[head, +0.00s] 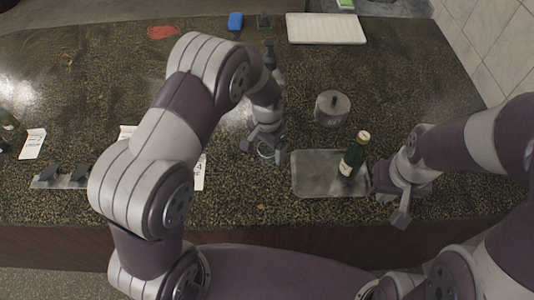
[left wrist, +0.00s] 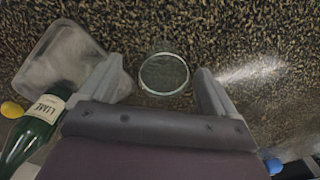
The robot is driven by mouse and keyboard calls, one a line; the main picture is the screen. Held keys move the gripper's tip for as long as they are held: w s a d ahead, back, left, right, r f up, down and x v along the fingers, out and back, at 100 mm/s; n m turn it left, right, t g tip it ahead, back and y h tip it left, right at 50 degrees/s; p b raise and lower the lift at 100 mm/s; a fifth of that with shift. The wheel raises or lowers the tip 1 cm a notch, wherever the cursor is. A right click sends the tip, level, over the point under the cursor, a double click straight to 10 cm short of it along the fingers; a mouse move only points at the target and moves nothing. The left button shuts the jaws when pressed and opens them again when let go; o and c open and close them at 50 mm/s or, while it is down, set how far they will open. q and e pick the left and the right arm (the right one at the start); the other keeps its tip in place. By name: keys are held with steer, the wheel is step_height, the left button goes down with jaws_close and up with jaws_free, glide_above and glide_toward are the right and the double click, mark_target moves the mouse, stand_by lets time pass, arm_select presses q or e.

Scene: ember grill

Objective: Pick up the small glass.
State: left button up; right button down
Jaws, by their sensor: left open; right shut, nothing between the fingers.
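The small glass (head: 265,152) stands on the dark speckled counter, left of the metal tray. In the left wrist view the glass (left wrist: 164,74) appears as a clear round rim seen from above, between and a little beyond the fingertips. My left gripper (head: 263,149) is open above the glass, one finger to each side; it also shows in the left wrist view (left wrist: 160,72). Whether the fingers touch the glass cannot be told. My right gripper (head: 400,212) is shut and empty, right of the tray near the counter's front edge.
A metal tray (head: 308,184) holds a green bottle (head: 352,158). A lidded metal pot (head: 331,109) stands behind it. A dark bottle (head: 271,56) is partly behind my left arm. A white board (head: 325,29) lies at the back. The counter between the pot and right edge is clear.

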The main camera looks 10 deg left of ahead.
mark_target(268, 151)
arm_select(q)
steer(key=f, duration=0.1)
steer(key=w+f, duration=0.1)
steer(key=f, duration=0.2)
steer(key=shift+w+f+p, duration=0.25)
steer(key=shift+w+p, duration=0.15)
steer(key=shift+s+r, duration=0.1)
steer(key=shift+s, duration=0.1)
steer(key=shift+s+r, duration=0.1)
steer(key=shift+s, duration=0.1)
steer(key=c, duration=0.9)
steer(key=shift+c, duration=1.3)
steer(key=shift+w, duration=0.15)
arm_select(e)
steer(key=shift+w+r, duration=0.6)
steer(key=shift+r, duration=0.05)
